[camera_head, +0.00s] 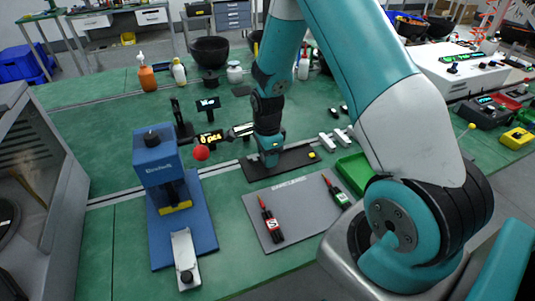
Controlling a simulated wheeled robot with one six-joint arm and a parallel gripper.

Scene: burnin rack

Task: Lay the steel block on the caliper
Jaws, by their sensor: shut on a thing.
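My gripper (268,163) points down over a black plate (292,161) near the middle of the bench. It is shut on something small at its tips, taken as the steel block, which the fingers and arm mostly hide. Whether it touches the plate I cannot tell. I cannot identify the caliper with certainty. A grey bar-shaped thing (242,130) lies just left of the gripper, partly beside a black counter display (210,138).
A blue press (157,160) with a red knob stands at left. A grey mat (300,215) in front holds two red-tipped black tools (270,220). White pieces (335,138) and a green tray (355,170) lie right. My arm covers part of the bench.

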